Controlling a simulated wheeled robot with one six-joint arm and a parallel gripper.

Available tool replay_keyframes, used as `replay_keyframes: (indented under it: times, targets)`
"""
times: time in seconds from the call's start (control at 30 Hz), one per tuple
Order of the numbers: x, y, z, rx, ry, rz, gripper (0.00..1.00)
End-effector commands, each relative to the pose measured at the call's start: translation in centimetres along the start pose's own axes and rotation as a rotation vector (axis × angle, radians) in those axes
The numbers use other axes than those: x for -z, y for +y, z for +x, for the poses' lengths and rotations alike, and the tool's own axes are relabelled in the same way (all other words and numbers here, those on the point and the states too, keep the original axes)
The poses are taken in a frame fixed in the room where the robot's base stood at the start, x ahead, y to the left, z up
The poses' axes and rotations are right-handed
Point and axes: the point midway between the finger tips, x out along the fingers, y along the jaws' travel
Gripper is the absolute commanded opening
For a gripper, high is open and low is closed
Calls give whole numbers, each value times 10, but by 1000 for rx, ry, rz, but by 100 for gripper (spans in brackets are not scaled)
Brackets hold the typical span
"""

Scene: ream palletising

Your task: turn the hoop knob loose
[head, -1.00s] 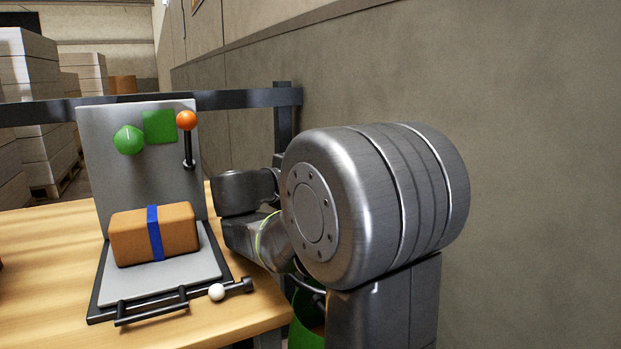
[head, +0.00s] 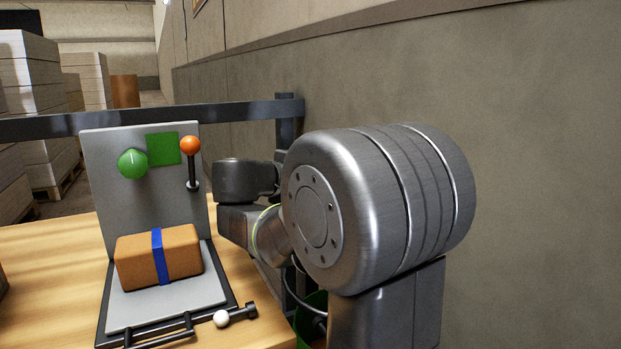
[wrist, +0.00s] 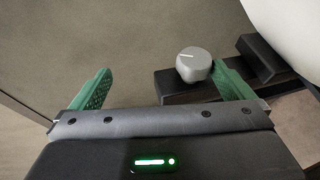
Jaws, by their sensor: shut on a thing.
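The grey hoop knob (wrist: 193,65) with a white mark line shows in the wrist view, on a dark bar (wrist: 170,88). My gripper (wrist: 162,68) has two green fingers, one on each side of the picture. In the head view my arm hides the gripper and this knob.
A wooden table (head: 60,260) bears a grey panel fixture (head: 110,205) with a green knob (head: 132,164), an orange-balled lever (head: 190,146) and a brown package (head: 135,262) with a blue band. A dark rail (head: 60,125) runs behind. A wall (head: 540,150) stands at right.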

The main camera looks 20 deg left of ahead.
Motion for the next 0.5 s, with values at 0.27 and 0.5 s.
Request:
replay_keyframes:
  times: [0.27, 0.5]
  targets:
    - [-6, 14, 0, 57, -19, 70, 82]
    - [-6, 19, -11, 56, -15, 70, 82]
